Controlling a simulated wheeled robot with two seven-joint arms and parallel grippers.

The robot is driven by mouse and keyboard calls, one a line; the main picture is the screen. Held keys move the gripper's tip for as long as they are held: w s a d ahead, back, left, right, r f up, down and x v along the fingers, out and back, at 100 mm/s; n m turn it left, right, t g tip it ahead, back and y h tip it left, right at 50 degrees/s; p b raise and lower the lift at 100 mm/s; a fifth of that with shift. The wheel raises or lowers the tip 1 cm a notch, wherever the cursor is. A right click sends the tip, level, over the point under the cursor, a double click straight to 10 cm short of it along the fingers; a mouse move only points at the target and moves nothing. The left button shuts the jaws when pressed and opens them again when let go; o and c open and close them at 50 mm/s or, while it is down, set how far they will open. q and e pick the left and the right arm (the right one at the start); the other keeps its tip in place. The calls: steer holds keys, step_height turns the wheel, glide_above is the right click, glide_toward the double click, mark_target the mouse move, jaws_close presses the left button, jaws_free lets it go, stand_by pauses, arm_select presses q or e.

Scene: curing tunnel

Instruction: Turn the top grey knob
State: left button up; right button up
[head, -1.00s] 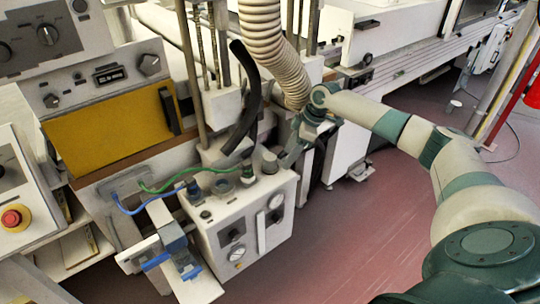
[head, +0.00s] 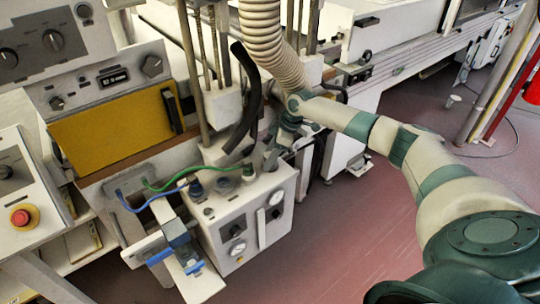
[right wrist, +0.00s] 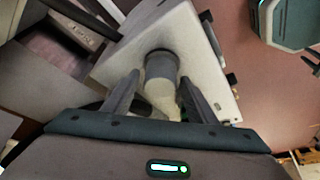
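The grey knob (right wrist: 161,66) is a short round cylinder on the top face of a white box. The box (head: 248,222) has gauges on its front and shows in the middle of the head view. My right gripper (head: 271,162) reaches down over the box's back right corner and largely hides the knob there. In the right wrist view my right gripper (right wrist: 158,80) is open, with one finger on each side of the knob. Gaps seem to show beside the knob; I cannot tell whether either finger touches it. My left gripper is not in view.
A black hose (head: 246,100) and a ribbed duct (head: 265,40) hang close behind my right gripper.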

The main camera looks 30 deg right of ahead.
steer(key=c, duration=0.8)
steer(key=shift+r+m+p, duration=0.2)
steer(key=shift+m+p, duration=0.3)
steer(key=shift+p, duration=0.45)
steer(key=shift+f+m+t+h+p, duration=0.15)
steer(key=shift+m+t+h+p, duration=0.15)
steer(key=shift+m+p, duration=0.3)
steer(key=o, duration=1)
